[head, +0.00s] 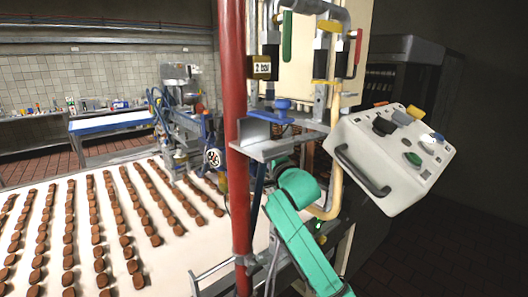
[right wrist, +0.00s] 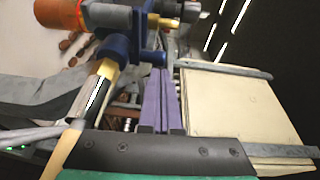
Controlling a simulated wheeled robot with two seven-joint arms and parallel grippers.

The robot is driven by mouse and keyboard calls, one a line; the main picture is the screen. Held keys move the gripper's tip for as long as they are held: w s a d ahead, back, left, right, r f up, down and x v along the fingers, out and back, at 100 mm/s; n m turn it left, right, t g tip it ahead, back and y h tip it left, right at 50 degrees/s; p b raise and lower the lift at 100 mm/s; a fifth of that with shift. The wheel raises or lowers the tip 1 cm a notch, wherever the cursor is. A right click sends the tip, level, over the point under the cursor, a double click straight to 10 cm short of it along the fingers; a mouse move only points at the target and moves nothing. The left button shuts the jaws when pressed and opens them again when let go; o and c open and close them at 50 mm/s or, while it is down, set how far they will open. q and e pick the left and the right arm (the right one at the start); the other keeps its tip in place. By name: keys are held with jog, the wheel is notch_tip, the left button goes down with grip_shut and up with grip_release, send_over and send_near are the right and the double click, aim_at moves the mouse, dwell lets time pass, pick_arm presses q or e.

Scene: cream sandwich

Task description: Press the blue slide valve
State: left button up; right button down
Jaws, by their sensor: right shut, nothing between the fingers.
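The blue slide valve (head: 283,105) sits on a small metal shelf (head: 262,150) beside the red post in the head view. A dark blue fitting (right wrist: 118,48), which looks like the same valve, shows upper left of the fingers in the right wrist view. My right gripper (right wrist: 161,72) is shut and empty, its purple fingers together. The fingertips appear close to the blue fitting's right end; whether they touch is not clear. In the head view my teal right arm rises below the shelf, and its gripper is hidden there. My left gripper is not in view.
A red post (head: 233,120) stands left of the valve. A yellow pipe (head: 337,170) and a tilted control box (head: 370,165) with a handle lie to the right. A conveyor (head: 170,260) with rows of brown pieces fills the lower left. A pale panel (right wrist: 235,110) is right of the fingers.

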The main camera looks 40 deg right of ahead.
aim_at(258, 166)
jog(key=shift+w+d+f, duration=0.1)
jog(key=shift+w, duration=1.45)
